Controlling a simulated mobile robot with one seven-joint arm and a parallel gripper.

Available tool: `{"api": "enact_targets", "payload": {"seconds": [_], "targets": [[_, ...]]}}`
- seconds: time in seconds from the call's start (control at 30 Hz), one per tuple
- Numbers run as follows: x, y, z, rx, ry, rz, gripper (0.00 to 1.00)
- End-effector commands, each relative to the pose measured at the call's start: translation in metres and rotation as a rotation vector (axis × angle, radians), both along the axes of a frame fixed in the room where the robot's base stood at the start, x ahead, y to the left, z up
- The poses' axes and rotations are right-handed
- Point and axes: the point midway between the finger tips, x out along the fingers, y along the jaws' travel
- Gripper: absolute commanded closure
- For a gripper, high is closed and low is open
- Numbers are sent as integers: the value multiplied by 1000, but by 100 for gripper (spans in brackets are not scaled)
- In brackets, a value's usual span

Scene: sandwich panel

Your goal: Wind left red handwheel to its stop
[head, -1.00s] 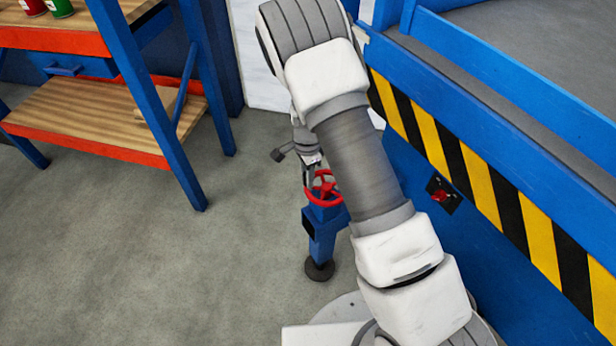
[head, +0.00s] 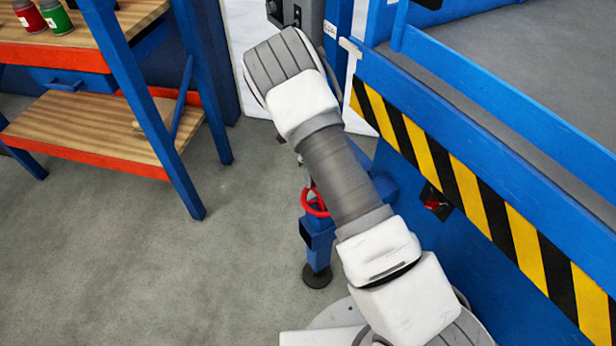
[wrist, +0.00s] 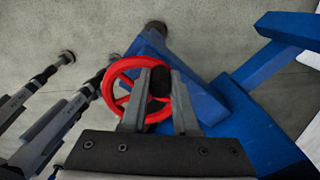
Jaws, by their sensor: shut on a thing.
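The red handwheel (head: 313,203) sits on top of a blue support leg (head: 318,236) beside the blue platform. My arm hides its right side in the head view. In the wrist view the spoked red handwheel (wrist: 111,84) shows as a ring around and behind my fingers. I cannot tell from the picture how far the wheel has turned.
The blue platform with a yellow and black striped edge (head: 460,165) runs close along the right of my arm. A red knob (head: 435,204) is on its side. A workbench (head: 75,130) with cans stands at the left. The grey floor between is clear.

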Motion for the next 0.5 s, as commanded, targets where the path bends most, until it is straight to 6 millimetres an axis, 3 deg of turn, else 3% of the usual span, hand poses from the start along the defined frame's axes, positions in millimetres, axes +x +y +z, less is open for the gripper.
{"api": "enact_targets", "payload": {"seconds": [0.5], "targets": [[4, -8, 0, -1, 1, -145, 100]]}}
